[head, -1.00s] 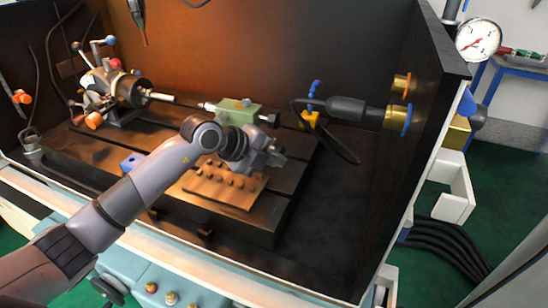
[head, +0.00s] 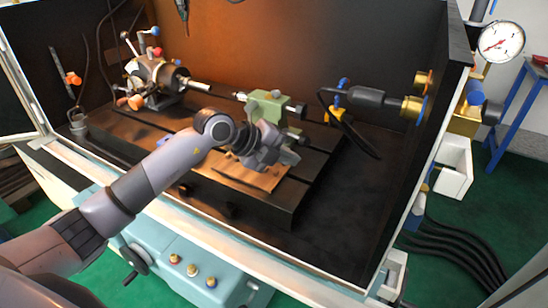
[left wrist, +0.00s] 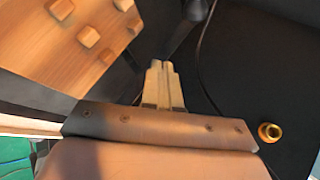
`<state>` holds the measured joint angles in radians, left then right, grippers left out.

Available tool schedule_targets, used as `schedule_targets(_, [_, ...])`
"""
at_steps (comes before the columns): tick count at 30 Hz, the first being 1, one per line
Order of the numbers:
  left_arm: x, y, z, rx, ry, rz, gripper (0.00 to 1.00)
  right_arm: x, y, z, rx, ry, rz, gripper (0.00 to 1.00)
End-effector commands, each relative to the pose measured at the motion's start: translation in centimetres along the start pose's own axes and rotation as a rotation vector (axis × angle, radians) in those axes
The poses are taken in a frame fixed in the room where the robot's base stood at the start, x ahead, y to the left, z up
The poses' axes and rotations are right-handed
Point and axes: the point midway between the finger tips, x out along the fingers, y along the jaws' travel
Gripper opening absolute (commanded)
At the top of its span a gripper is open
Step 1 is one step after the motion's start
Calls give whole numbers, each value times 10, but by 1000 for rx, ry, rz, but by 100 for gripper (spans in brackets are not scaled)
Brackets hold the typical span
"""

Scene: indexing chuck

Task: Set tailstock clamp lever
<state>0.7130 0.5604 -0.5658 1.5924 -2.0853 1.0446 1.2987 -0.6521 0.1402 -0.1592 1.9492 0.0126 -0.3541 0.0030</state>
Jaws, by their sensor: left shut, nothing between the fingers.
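The green tailstock (head: 264,106) stands on the dark slotted bed, right of the chuck unit (head: 155,78). A dark knob-like part (head: 297,110) sticks out at its right side. I cannot clearly make out a clamp lever in the head view. My left gripper (head: 287,158) is in front of the tailstock and below it in the picture, over the pegged wooden board. In the left wrist view its fingers (left wrist: 163,68) are together with nothing between them. A dark tapered part (left wrist: 186,28) lies beyond the fingertips; I cannot tell what it is. My right gripper is out of view.
The wooden board (left wrist: 75,42) with several pegs lies beside the fingers. A black cylinder (head: 370,97) with a hanging cable is at the right wall. A brass ring (left wrist: 269,132) shows at the right of the wrist view.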

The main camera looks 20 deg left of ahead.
Motion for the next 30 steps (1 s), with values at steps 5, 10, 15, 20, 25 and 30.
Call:
schedule_targets(5, [-25,-1,-13,2,-1,4,0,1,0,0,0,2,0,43])
schedule_targets(10, [-48,-3,-24,2,-1,4,0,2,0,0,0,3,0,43])
schedule_targets(15, [-64,-5,-32,1,-1,4,0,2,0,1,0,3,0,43])
schedule_targets(20, [-70,-5,-36,-1,0,5,0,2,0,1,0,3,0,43])
schedule_targets(25, [-70,-8,-42,-1,19,-14,0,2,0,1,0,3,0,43])
schedule_targets(30, [-64,-26,-84,-5,167,-198,0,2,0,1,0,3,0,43])
